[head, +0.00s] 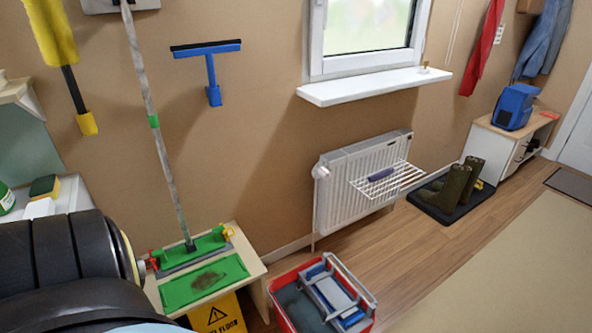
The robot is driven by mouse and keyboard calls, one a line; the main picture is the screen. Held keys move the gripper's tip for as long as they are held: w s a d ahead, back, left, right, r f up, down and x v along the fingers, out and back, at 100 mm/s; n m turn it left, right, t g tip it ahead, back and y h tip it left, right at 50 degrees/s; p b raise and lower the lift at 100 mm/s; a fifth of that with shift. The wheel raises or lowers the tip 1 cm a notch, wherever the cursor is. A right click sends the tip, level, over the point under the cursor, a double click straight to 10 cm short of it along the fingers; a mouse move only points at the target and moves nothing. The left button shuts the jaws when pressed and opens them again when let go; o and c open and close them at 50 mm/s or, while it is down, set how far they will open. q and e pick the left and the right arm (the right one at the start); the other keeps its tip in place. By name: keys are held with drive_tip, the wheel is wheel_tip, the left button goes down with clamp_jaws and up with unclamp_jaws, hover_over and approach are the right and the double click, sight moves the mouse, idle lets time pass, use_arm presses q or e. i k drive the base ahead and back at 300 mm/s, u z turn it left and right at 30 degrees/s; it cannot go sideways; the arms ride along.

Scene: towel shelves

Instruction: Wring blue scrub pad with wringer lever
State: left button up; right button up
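A red bucket (282,301) stands on the floor at the bottom centre, with dark grey inside it. A grey wringer frame with blue parts (335,292) sits over its right part. Its grey bar (350,275) runs along the right side; I cannot tell if this is the lever. A pale flat piece and blue strips show in the wringer, but I cannot tell if any is the blue scrub pad. My black arm part (60,255) fills the lower left corner. Neither gripper shows.
A low bench (247,262) left of the bucket holds a green pad (203,283) with a dark stain and a mop (165,150). A yellow floor sign (218,314) stands below. A radiator (335,200) with a wire rack is behind. Floor right of the bucket is clear.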

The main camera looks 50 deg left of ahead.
sight(344, 307)
drive_tip(key=z, duration=0.05)
drive_tip(key=k, duration=0.25)
drive_tip(key=u, duration=0.95)
